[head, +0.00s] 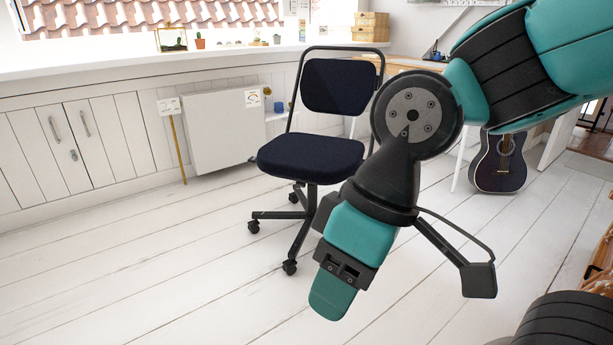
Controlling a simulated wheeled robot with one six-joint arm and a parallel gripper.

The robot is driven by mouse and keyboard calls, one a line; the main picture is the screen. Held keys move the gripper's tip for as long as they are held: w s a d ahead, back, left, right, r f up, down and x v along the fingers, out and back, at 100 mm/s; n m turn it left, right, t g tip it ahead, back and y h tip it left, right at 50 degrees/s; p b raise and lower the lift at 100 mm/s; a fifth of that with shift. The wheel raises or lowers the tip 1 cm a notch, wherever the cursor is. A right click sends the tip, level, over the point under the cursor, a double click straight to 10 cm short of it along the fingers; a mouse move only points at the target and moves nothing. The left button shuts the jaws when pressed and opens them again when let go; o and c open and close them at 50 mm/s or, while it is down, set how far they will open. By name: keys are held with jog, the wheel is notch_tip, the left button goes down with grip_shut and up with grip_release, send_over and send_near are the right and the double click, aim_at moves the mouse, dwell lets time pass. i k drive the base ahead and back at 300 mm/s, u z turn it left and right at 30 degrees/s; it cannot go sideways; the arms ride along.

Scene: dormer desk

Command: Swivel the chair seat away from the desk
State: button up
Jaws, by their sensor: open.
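The office chair has a dark navy seat (310,158) and a navy backrest (338,87) in a black tube frame. It stands upright on a black castor base (305,218), in the middle of the head view. The seat's front appears to face left and toward me. The desk (405,63) is behind and right of the chair, mostly hidden by my arm. My gripper (333,295) is open and empty, pointing down in front of the chair. It hides the base's right part and appears apart from the chair.
A white radiator (225,130) and wall cupboards (75,150) line the left and back. A pole with a sign (178,145) leans there. A dark guitar (498,160) stands at right. The white plank floor (130,270) is clear at front left.

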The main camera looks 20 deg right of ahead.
aim_at(313, 159)
jog(key=z, duration=0.75)
jog(key=i, duration=0.85)
jog(key=u, duration=1.6)
